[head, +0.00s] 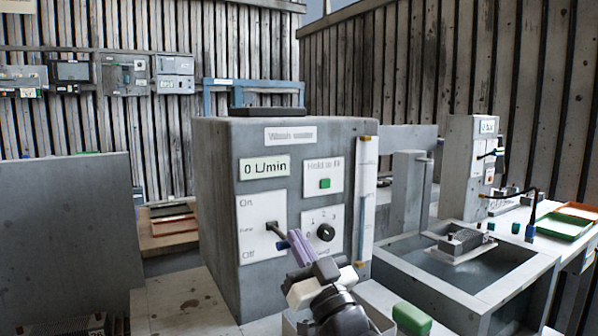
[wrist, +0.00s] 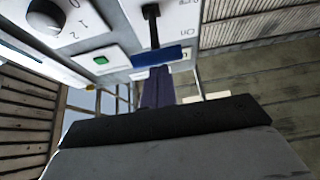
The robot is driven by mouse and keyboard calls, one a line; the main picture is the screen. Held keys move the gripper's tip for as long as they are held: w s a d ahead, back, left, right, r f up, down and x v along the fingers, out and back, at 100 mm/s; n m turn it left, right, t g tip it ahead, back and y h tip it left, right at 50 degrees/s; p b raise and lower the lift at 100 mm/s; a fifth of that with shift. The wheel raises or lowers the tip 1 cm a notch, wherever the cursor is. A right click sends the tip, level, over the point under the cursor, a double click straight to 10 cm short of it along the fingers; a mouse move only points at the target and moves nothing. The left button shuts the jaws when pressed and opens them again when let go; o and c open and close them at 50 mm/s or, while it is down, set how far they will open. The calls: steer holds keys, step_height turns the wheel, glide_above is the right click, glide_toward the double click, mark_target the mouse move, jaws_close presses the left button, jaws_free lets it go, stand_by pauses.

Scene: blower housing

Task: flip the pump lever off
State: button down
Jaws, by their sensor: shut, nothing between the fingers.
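The grey control box (head: 222,190) bears a white pump plate (head: 252,262) marked On at the top and Off at the bottom. A dark pump lever (head: 274,229) sticks out from the plate between the two words; I cannot tell clearly which way it is set. It also shows in the wrist view (wrist: 152,28). My gripper (head: 284,244), with purple fingers and blue tips, is shut and empty. Its tips (wrist: 162,58) are close to the lever's outer end; I cannot tell whether they touch. The display (head: 264,167) reads 0 L/min.
A green button (head: 324,183) and a black numbered dial (head: 325,232) sit right of the lever, close to my fingers. A clear gauge tube (head: 362,205) runs up the box's right edge. A water basin (head: 455,262) stands to the right, a green block (head: 411,319) in front.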

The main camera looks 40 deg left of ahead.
step_height(320, 180, up, 20)
steer(key=f+p, duration=0.1)
steer(key=s+d+f+g+h+p, duration=0.35)
steer(key=d+f+h+p, duration=0.35)
steer(key=d+f+p, duration=0.4)
steer(key=w+a+f+p, duration=0.2)
steer(key=a+f, duration=0.4)
steer(key=a, duration=0.5)
steer(key=shift+w+f+t, duration=0.15)
steer(key=shift+w+t, duration=0.2)
steer(key=shift+w, duration=0.3)
